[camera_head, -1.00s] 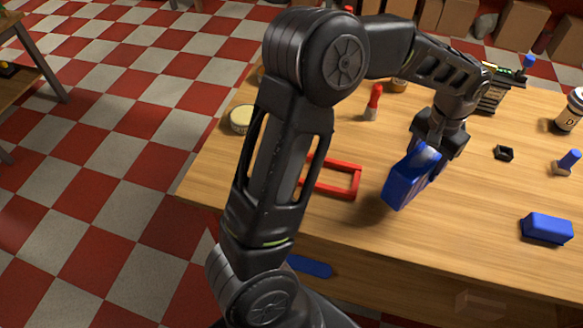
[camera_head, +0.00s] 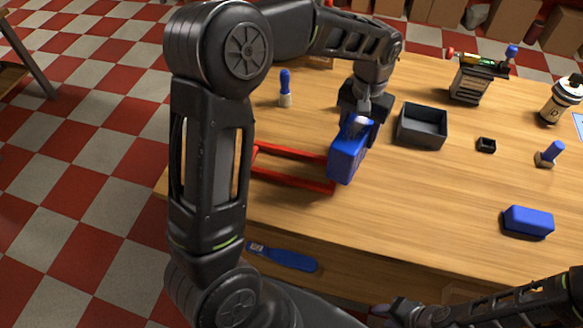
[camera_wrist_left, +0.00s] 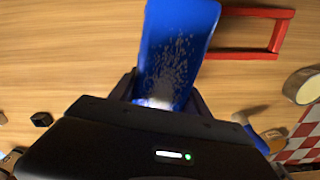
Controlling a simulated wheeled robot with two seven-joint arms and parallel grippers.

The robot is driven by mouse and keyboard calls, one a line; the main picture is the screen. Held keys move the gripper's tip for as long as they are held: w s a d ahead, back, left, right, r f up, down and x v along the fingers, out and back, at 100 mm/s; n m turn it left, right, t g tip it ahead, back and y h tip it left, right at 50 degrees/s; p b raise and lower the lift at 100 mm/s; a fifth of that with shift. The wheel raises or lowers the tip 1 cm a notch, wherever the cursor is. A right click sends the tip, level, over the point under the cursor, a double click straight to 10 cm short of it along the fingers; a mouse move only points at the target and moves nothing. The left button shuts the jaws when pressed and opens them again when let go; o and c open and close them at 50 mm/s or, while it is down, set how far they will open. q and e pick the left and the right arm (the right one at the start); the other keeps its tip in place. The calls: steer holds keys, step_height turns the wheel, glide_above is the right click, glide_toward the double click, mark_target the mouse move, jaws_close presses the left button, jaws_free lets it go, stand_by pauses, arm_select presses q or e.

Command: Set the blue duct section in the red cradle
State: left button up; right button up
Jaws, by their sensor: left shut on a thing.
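The blue duct section (camera_head: 347,158) is held tilted in my left gripper (camera_head: 360,118). In the left wrist view the duct section (camera_wrist_left: 178,45) stands out between the fingers, with pale speckles on its face. The red cradle (camera_head: 290,180) is an open rectangular frame on the table, partly hidden by my left arm. The duct section overlaps the cradle's right end in the head view; I cannot tell whether they touch. The cradle (camera_wrist_left: 278,35) also shows beside the duct section in the left wrist view. My right gripper (camera_head: 384,312) is low at the front edge, its opening unclear.
A dark open tray (camera_head: 422,138) and a small black box (camera_head: 486,145) stand right of the duct section. A blue block (camera_head: 528,221) lies further right. A blue-handled tool (camera_head: 285,88) stands behind the cradle. The table's front centre is clear.

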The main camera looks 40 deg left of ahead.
arm_select(q)
steer(key=s+a+r+n+b, duration=0.3)
steer(key=s+a+r+n, duration=0.3)
steer(key=n, duration=1.4)
steer(key=s+a, duration=0.4)
steer(key=a, duration=0.1)
steer(key=shift+a+n+b, duration=0.3)
steer(key=shift+n+b, duration=0.1)
steer(key=shift+f, duration=0.15)
step_height(320, 180, down, 6)
steer(key=shift+f, duration=0.15)
step_height(320, 180, down, 4)
steer(key=shift+r, duration=0.2)
